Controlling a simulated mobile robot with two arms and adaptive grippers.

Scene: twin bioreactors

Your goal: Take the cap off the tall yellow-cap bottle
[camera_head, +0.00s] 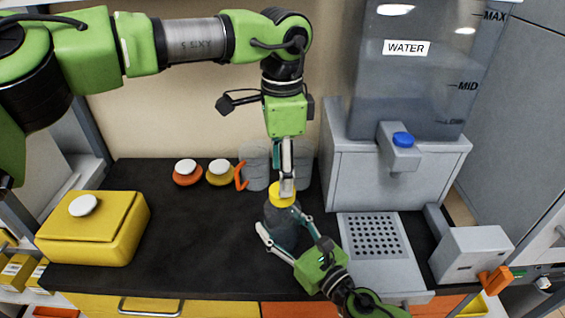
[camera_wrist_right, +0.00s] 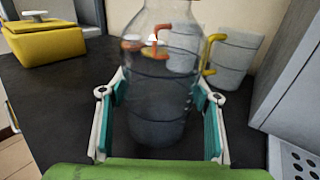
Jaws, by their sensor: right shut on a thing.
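The tall bottle (camera_head: 281,222) is clear grey and stands upright on the dark counter in the head view, with a yellow cap (camera_head: 283,196) on top. In the right wrist view the bottle body (camera_wrist_right: 158,100) fills the middle, and its top is cut off. My right gripper (camera_head: 283,236) is shut on the bottle's body from the front, one finger on each side. My left gripper (camera_head: 287,186) points straight down from above, its fingertips at the cap. Its fingers are seen edge-on and overlap, so their opening and any contact with the cap are unclear.
Clear jugs (camera_head: 254,165) stand behind the bottle, close to the left gripper. Orange (camera_head: 187,177) and yellow (camera_head: 220,178) small containers sit at the back. A yellow box (camera_head: 92,232) is at left. The water dispenser (camera_head: 395,165) stands at right. The counter left of the bottle is clear.

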